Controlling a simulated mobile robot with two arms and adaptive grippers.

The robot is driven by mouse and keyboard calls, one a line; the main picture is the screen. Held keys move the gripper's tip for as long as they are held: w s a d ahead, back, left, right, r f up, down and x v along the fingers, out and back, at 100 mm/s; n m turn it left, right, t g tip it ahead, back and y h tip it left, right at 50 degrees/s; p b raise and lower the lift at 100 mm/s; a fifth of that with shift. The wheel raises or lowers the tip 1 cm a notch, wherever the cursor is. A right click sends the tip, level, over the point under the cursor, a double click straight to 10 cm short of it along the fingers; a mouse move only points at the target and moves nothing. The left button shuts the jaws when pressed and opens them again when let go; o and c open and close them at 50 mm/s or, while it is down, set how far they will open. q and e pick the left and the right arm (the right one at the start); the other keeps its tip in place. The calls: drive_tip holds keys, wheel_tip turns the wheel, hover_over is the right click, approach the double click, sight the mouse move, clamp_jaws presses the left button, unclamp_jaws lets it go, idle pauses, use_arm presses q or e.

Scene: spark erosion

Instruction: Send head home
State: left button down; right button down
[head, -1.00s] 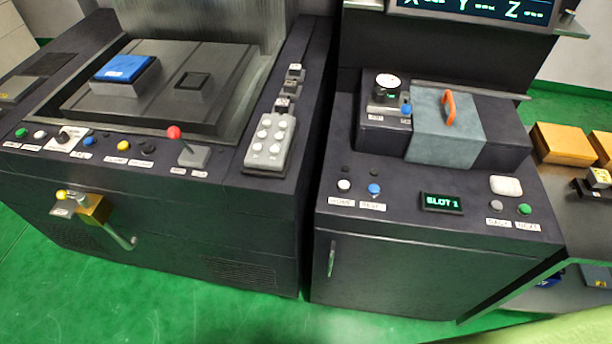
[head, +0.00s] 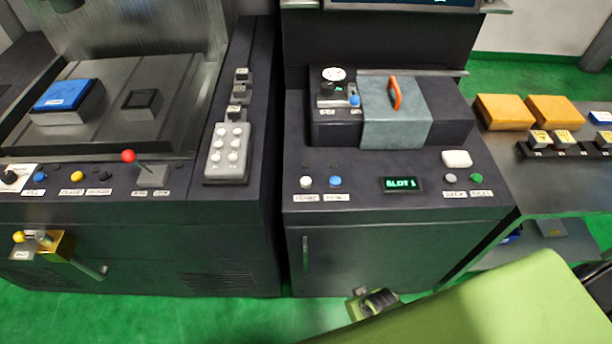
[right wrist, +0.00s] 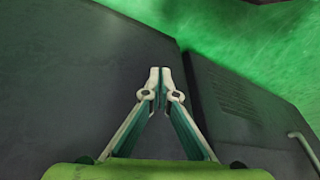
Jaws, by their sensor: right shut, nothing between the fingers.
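A white button (head: 306,182) labelled HOME sits at the left of the right-hand cabinet's sloping panel. A blue button (head: 335,181) sits beside it, and the display (head: 403,184) reads SLOT 1. My right gripper (right wrist: 160,76) is shut and empty in the right wrist view, its fingertips together. In the head view part of the right gripper (head: 361,294) shows low in front of the cabinet door, below and apart from the HOME button; my green arm hides much of it. My left gripper is not in view.
A grey-blue cover with an orange handle (head: 396,93) stands behind the panel. BACK (head: 450,178) and NEXT (head: 476,178) buttons are at its right. The left machine has a red-knobbed lever (head: 130,157) and a keypad (head: 227,152). A side table (head: 560,180) holds orange boxes.

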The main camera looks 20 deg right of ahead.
drive_tip(key=w+a+r+n+t+y+p, duration=0.15)
drive_tip(key=w+a+r, duration=0.3)
drive_tip(key=r, duration=0.65)
drive_tip(key=w+a+r+y+p, duration=0.1)
drive_tip(key=w+a+r+y, duration=0.15)
drive_tip(key=w+r, duration=0.6)
drive_tip(key=w+a+r+t+y+p, duration=0.1)
drive_tip(key=w+a+r, duration=0.25)
drive_tip(key=r, duration=0.95)
drive_tip(key=shift+m+y, duration=0.25)
drive_tip(key=shift+y, duration=0.05)
drive_tip(key=w+r, duration=0.2)
drive_tip(key=w+d+r, duration=0.1)
drive_tip(key=w+r, duration=0.3)
drive_tip(key=shift+w+d+r, duration=0.25)
drive_tip(key=shift+d, duration=0.15)
drive_tip(key=w+d+r+m, duration=0.1)
drive_tip(key=w+d+r, duration=0.2)
drive_tip(key=r, duration=0.3)
drive_tip(key=shift+w+m+y, duration=0.3)
drive_tip(key=shift+w, duration=0.35)
drive_tip(key=shift+d+f, duration=0.1)
drive_tip(key=shift+f, duration=0.1)
drive_tip(key=b, duration=0.7)
hover_over(309, 181)
wheel_tip(309, 181, down, 6)
drive_tip(key=shift+f, duration=0.2)
wheel_tip(309, 181, down, 2)
drive_tip(key=shift+f, duration=0.1)
